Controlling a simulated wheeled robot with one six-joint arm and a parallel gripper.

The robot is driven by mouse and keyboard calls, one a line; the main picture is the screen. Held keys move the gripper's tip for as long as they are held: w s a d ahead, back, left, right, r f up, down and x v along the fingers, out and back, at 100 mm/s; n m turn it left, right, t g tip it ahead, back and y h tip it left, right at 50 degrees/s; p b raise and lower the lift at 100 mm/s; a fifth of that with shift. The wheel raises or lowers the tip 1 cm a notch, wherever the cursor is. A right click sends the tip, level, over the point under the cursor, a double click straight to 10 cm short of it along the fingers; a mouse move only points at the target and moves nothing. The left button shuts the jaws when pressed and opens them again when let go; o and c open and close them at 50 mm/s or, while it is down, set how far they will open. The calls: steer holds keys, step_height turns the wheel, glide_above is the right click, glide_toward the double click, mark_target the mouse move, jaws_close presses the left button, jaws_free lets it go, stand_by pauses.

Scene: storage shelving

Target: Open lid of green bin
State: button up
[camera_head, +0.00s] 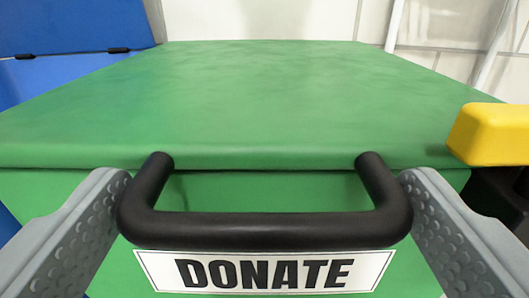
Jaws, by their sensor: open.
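The green bin (270,188) fills the middle of the view, with its flat green lid (265,95) lying closed on top. A black bar handle (265,230) is fixed at the front of the bin by two posts. A white label reading DONATE (265,271) is on the bin's front below the handle. My gripper (268,225) is open, with one grey finger at the left end of the handle and the other at the right end. The handle lies between the fingers. I cannot tell whether either finger touches it.
A blue bin (70,28) with black hinges stands at the far left. A yellow block-like object (495,134) is at the right edge, near the lid's front right corner, with a dark part below it. A white wall with panels (260,20) is behind the lid.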

steer(key=shift+w, duration=0.3)
